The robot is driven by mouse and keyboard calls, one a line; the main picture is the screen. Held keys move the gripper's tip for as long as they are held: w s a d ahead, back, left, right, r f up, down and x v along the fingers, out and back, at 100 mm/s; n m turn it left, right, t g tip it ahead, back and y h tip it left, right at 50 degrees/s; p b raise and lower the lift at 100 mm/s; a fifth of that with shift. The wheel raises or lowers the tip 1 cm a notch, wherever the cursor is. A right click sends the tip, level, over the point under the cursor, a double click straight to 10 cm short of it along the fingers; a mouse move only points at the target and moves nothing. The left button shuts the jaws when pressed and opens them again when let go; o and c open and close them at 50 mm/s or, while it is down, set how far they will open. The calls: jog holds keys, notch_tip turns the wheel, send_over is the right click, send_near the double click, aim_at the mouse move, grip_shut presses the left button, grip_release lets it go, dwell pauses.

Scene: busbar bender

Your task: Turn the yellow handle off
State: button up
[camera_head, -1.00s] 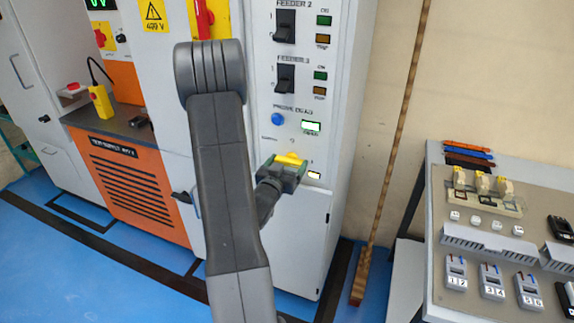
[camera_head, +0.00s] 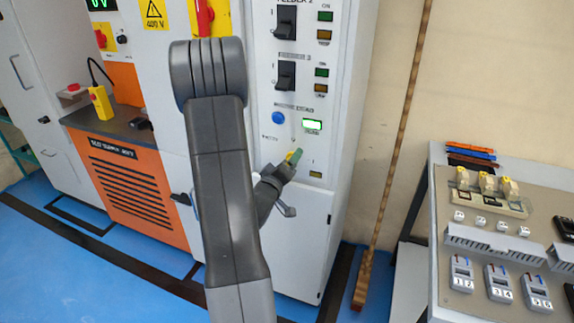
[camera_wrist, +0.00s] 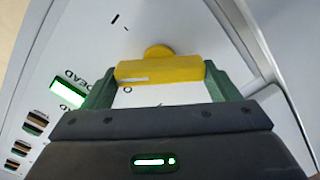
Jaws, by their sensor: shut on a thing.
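The yellow handle (camera_wrist: 160,69) is a bar on a round yellow hub on the white cabinet front. In the wrist view it lies between the two green fingers of my gripper (camera_wrist: 160,84), which are shut on its ends. In the head view the handle (camera_head: 295,156) shows only in part, and my gripper (camera_head: 290,164) is tilted at the cabinet's lower panel. Part of the handle is hidden by the gripper there. A green lamp (camera_head: 312,125) above it is lit, and a lamp (camera_head: 316,174) below right shows dull yellow.
Feeder switches (camera_head: 286,75) and a blue button (camera_head: 278,118) sit above the handle. A grey lever (camera_head: 286,209) is just below my gripper. A workbench (camera_head: 434,235) stands further right.

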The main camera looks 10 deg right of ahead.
jog(key=shift+f+n+p, duration=0.15)
jog(key=shift+n+p, duration=0.35)
jog(key=shift+n, duration=3.4)
jog(key=o, duration=0.9)
jog(key=shift+a, duration=0.1)
jog(key=b+v, duration=0.1)
jog(key=v, duration=1.2)
jog(key=shift+s+a, duration=0.25)
jog(key=shift+s, duration=0.1)
jog(key=shift+w+d, duration=0.1)
jog(key=shift+w, duration=0.05)
jog(key=p+x, duration=0.1)
jog(key=x, duration=1.2)
jog(key=shift+w+d, duration=0.2)
jog(key=shift+w, duration=0.05)
